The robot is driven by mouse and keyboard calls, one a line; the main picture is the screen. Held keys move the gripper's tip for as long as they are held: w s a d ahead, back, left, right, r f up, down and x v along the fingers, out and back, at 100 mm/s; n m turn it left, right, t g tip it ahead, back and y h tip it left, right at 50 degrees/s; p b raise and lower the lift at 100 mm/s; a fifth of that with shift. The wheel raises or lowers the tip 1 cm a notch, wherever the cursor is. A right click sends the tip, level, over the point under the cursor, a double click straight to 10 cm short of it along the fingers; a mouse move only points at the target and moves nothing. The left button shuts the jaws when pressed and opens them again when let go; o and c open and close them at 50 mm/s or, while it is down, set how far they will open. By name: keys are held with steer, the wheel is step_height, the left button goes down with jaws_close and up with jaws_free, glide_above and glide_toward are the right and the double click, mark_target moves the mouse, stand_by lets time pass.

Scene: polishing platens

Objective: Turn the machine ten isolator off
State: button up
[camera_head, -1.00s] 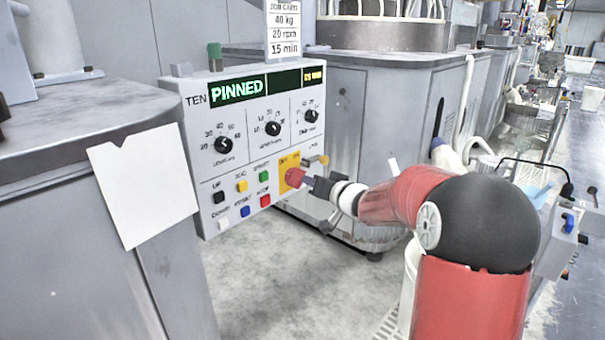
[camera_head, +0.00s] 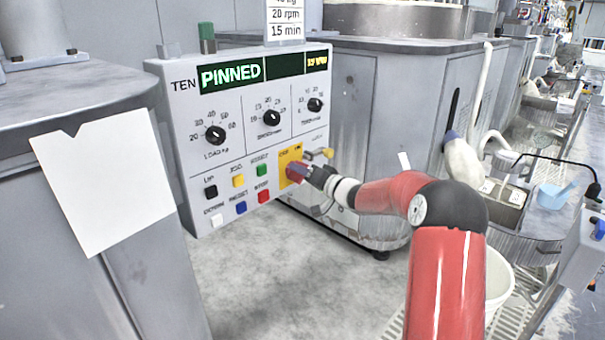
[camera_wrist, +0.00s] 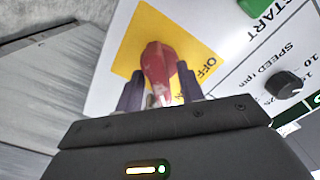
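The machine ten panel (camera_head: 255,135) is labelled TEN and its display reads PINNED. Its isolator is a red handle (camera_wrist: 158,68) on a yellow plate (camera_wrist: 135,47) at the panel's lower right. The word OFF shows on the plate in the wrist view, to the right of the handle. My gripper (camera_wrist: 160,92) is at the handle, with one dark finger on each side of it. Whether the fingers press on the handle is not clear. In the head view my gripper (camera_head: 306,173) hides part of the plate (camera_head: 286,158).
Coloured push buttons (camera_head: 238,181) sit left of the isolator, with three black dials (camera_head: 271,118) above. A yellow-tipped part (camera_head: 327,153) juts out close to my gripper. A white notched sheet (camera_head: 105,185) hangs on the cabinet at left. Bare floor (camera_head: 290,270) lies below the panel.

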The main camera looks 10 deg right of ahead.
steer(key=shift+w, duration=0.1)
jaws_close()
stand_by(0.4)
steer(key=n, duration=0.3)
steer(key=shift+a+n, duration=0.1)
steer(key=shift+n, duration=0.3)
steer(key=n+b, duration=0.1)
steer(key=n, duration=0.3)
steer(key=shift+a+n, duration=0.1)
steer(key=shift+n, duration=0.2)
steer(key=n+b, duration=0.1)
steer(key=n, duration=0.1)
steer(key=n+b, duration=0.2)
steer(key=n, duration=0.1)
steer(key=shift+s+a+f, duration=0.1)
steer(key=shift+s, duration=0.1)
steer(key=shift+n+b, duration=1.55)
steer(key=shift+n, duration=0.75)
